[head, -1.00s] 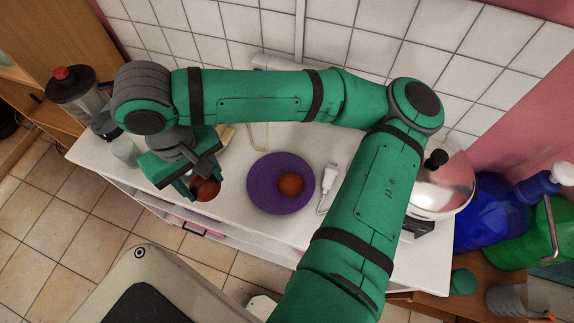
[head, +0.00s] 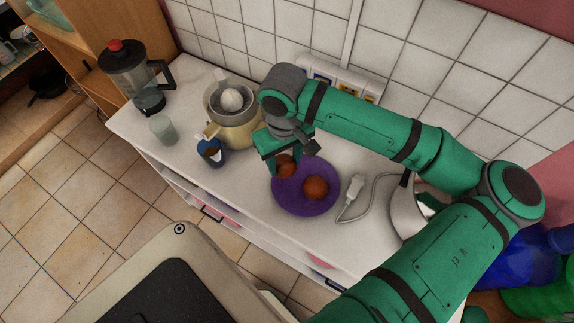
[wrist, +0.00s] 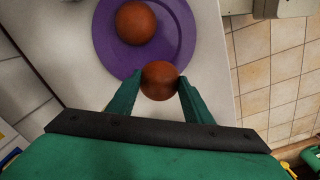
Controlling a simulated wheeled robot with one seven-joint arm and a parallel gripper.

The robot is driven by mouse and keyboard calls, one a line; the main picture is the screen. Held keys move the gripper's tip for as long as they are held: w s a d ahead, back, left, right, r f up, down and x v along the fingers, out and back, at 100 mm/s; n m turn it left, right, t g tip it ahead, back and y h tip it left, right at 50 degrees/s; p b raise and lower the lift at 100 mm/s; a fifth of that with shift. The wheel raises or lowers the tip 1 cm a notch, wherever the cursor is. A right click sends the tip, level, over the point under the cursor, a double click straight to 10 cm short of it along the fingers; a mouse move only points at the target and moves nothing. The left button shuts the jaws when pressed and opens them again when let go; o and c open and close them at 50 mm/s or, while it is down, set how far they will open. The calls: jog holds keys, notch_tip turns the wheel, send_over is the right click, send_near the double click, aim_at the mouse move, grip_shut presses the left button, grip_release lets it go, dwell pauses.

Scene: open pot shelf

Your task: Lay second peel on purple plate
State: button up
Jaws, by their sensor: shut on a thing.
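The purple plate (head: 293,205) lies on the white counter and shows at the top of the wrist view (wrist: 108,57). One round orange-brown peel (head: 315,188) rests on it, also seen in the wrist view (wrist: 136,23). My gripper (head: 286,160) is shut on a second peel (head: 284,170), which sits between the two green fingers in the wrist view (wrist: 160,80). This held peel is over the plate's near rim in the wrist view, beside the first peel and apart from it. I cannot tell whether it touches the plate.
A glass (head: 163,130) and a blender (head: 140,78) are farther left. A white plug with a cord (head: 352,192) lies close to the plate's right. The counter's front strip is clear.

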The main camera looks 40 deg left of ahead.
aim_at(287, 163)
jog(key=shift+w+d+f, duration=0.1)
jog(key=shift+w+f, duration=0.2)
jog(key=shift+f, duration=1.6)
jog(key=shift+f, duration=0.1)
jog(key=o, duration=1)
notch_tip(287, 163, up, 12)
jog(key=shift+r, duration=0.15)
jog(key=shift+w, duration=0.1)
